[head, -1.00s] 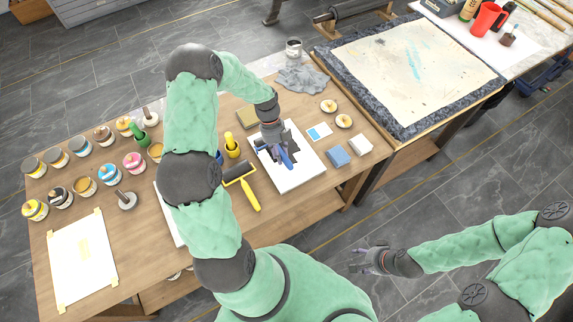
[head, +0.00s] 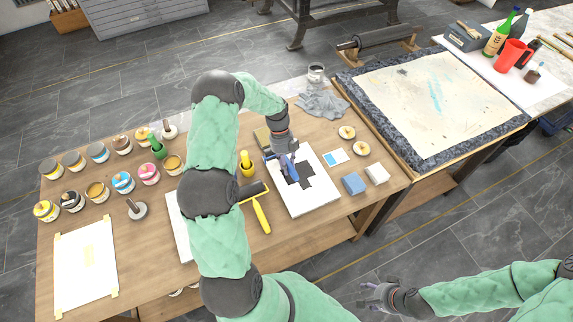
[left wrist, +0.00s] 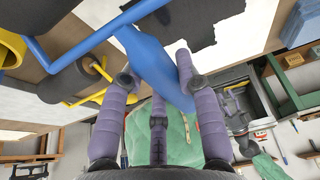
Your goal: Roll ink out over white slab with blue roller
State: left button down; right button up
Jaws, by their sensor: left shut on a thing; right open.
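The white slab (head: 312,203) lies flat on the wooden table, with an uneven black ink patch (head: 306,181) across its middle. My left gripper (head: 286,158) is over the slab, shut on the handle of the blue roller (head: 291,172). In the left wrist view, the fingers close around the blue handle (left wrist: 158,68), and black ink (left wrist: 200,22) shows on the white surface beyond it. The gripper partly hides the roller, and I cannot clearly tell its drum from the ink. My right gripper (head: 380,296) is open and empty, over the floor in front of the table.
A yellow-handled roller (head: 261,216) lies just left of the slab. A yellow bottle-like tool (head: 246,164) stands near it. Blue (head: 354,183) and white (head: 377,174) blocks are on the right. Several ink tins (head: 123,181) stand at left; a grey cloth (head: 322,104) lies behind.

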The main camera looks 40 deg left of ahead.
pick_arm(q)
jog(key=shift+f+b, duration=0.45)
jog(key=shift+f, duration=0.15)
jog(key=shift+d, duration=0.1)
dwell(0.3)
